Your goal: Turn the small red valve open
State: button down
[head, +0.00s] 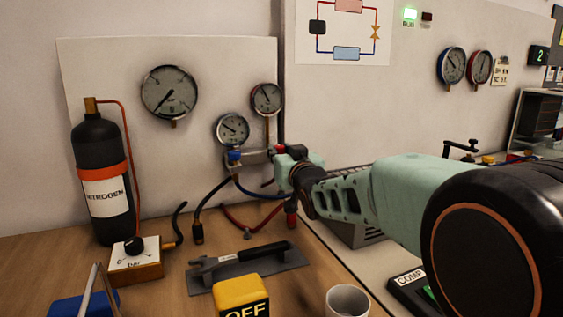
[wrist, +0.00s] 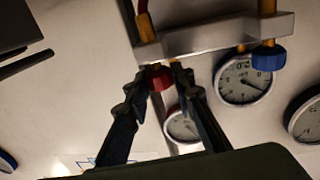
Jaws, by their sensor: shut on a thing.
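The small red valve (wrist: 159,78) is a round red knob on the end of a grey metal manifold block (wrist: 220,36). In the wrist view my gripper (wrist: 164,76) has its two dark fingers on either side of the knob, shut on it. In the head view my gripper (head: 286,152) reaches in from the right to the manifold's right end and largely hides the red knob. The blue valve (wrist: 269,55) is at the manifold's other end, and in the head view it (head: 234,156) sits below the left small gauge.
Two small gauges (head: 232,129) (head: 267,98) stand just above the manifold. Hoses (head: 214,190) hang below it. A black nitrogen bottle (head: 98,165) stands at left. A trowel-like tool (head: 243,266), a yellow OFF block (head: 242,294) and a cup (head: 347,301) are on the bench.

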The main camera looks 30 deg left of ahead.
jog(key=shift+w+d+r+n+g+y+p, duration=0.1)
jog(key=shift+w+n+g+y+p, duration=0.05)
jog(key=shift+n+g+y+p, duration=0.35)
jog(key=shift+w+d+r+n+g+y+p, duration=0.1)
jog(key=shift+n+g+y+p, duration=0.15)
jog(key=shift+p, duration=0.3)
jog(key=shift+n+g+y+p, duration=0.3)
jog(key=shift+g+p, duration=0.25)
jog(key=shift+p, duration=0.4)
jog(key=shift+n+g+y+p, duration=0.4)
jog(key=shift+g+p, duration=0.2)
jog(key=shift+p, duration=0.5)
jog(key=shift+f+n+p, duration=0.2)
jog(key=shift+n+p, duration=0.05)
jog(key=shift+p, duration=0.25)
jog(key=c, duration=1.9)
grip_release()
jog(key=shift+c, duration=0.2)
jog(key=v, duration=1.2)
jog(key=shift+w, duration=0.15)
